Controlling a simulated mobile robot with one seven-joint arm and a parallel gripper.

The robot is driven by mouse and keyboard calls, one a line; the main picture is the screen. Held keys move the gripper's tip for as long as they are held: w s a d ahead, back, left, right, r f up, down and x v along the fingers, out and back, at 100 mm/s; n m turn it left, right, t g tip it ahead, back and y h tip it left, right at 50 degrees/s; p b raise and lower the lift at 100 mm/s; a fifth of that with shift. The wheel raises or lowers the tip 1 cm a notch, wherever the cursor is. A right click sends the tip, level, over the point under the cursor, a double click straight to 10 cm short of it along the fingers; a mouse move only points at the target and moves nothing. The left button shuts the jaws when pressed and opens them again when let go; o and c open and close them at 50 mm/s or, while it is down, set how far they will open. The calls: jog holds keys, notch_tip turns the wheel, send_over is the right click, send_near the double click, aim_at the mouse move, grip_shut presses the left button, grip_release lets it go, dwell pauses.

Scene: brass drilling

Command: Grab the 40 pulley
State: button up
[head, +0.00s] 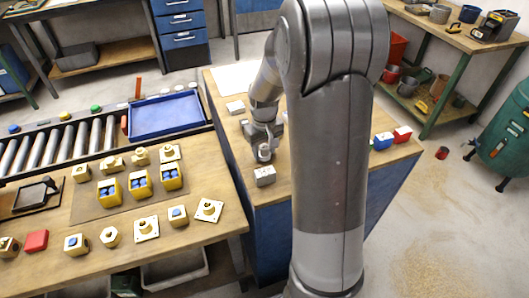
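I cannot pick out a pulley marked 40; any markings are too small to read. My gripper (263,153) points down over the wooden top of the blue cabinet (224,139), just behind a small grey block (265,176). Whether its fingers are open or hold anything is too small to tell. Several brass parts stand on the left wooden table (190,232), among them a square-flanged part (145,228), a tilted flanged part (209,210) and a hexagonal part (109,237). My arm hides the middle of the cabinet top.
Yellow boxes with blue contents (140,183) stand among the brass parts. A blue tray (165,116) lies behind them, beside a roller conveyor (62,146). A second grey block (235,107) and a white sheet (236,77) lie on the cabinet.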

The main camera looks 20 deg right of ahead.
jog(key=c, duration=0.6)
jog(key=shift+r, duration=0.1)
jog(key=shift+c, duration=0.2)
